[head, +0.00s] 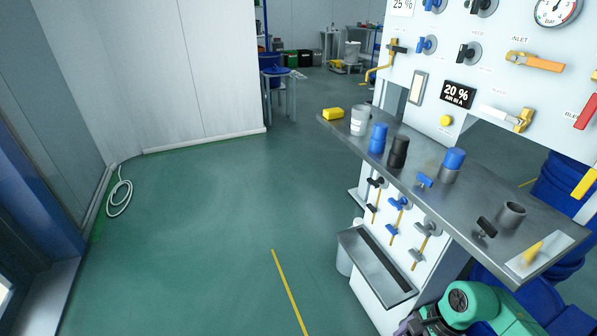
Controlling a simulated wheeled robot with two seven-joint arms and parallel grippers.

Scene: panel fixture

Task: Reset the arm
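A teal and dark arm link of mine comes in at the bottom right corner of the head view, low in front of the panel fixture's shelf. Its purple-grey end is cut off by the bottom edge, and no gripper fingers show. My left arm and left gripper are out of the picture. The panel (440,98) stands at the right, with valves, a gauge and labels. Its grey shelf (400,172) holds several knobs and cylinders.
A yellow block (333,114) lies at the shelf's far left end. A grey tray (372,262) juts out below the shelf. A coiled white hose (120,197) lies by the left wall. The green floor (200,230) at left and centre is clear.

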